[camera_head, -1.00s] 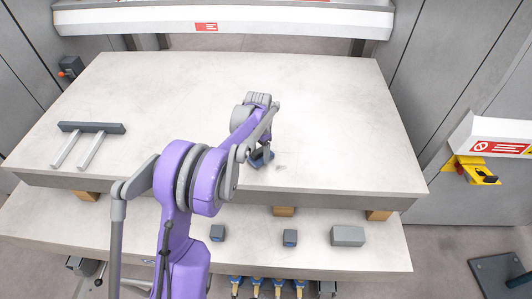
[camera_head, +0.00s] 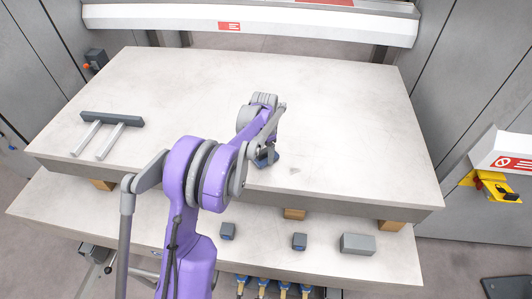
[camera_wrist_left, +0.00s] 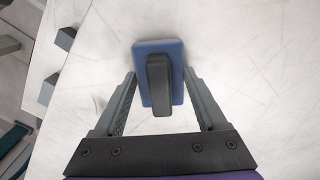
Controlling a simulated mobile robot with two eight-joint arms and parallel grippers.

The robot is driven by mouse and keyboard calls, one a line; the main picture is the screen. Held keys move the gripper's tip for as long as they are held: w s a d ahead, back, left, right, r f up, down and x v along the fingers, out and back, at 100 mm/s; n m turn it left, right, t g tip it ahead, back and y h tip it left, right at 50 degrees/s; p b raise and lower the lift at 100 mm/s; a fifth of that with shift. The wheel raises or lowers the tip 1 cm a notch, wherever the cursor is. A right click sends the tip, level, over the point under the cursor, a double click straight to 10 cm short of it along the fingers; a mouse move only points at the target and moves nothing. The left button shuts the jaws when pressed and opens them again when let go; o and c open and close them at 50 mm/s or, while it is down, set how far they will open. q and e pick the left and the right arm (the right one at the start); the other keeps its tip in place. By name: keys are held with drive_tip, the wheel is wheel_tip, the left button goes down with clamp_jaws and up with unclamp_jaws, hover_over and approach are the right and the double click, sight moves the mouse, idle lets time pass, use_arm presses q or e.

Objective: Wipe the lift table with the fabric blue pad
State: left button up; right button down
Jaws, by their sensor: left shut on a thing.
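The fabric blue pad (camera_wrist_left: 174,52) has a dark block handle (camera_wrist_left: 159,85) on top. It lies flat on the lift table (camera_head: 340,120), or very close to it, near the middle of the front edge. In the head view the pad (camera_head: 268,161) is mostly hidden by my left gripper (camera_head: 265,153). A faint grey mark (camera_head: 295,170) shows on the table just right of the pad. My right gripper is not in view.
A grey two-pronged bracket (camera_head: 112,118) lies at the table's left. A lower shelf (camera_head: 180,235) in front holds small dark blocks (camera_head: 300,241) and a larger grey block (camera_head: 357,244). The white machine beam (camera_head: 250,23) runs behind. The table's right side is clear.

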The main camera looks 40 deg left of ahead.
use_arm(q)
drive_tip(key=shift+r+p, duration=1.7)
drive_tip(key=shift+r, duration=1.2)
drive_tip(key=shift+r+p, duration=1)
drive_tip(key=shift+r, duration=0.55)
drive_tip(key=shift+d+f, duration=0.1)
drive_tip(key=shift+d, duration=0.05)
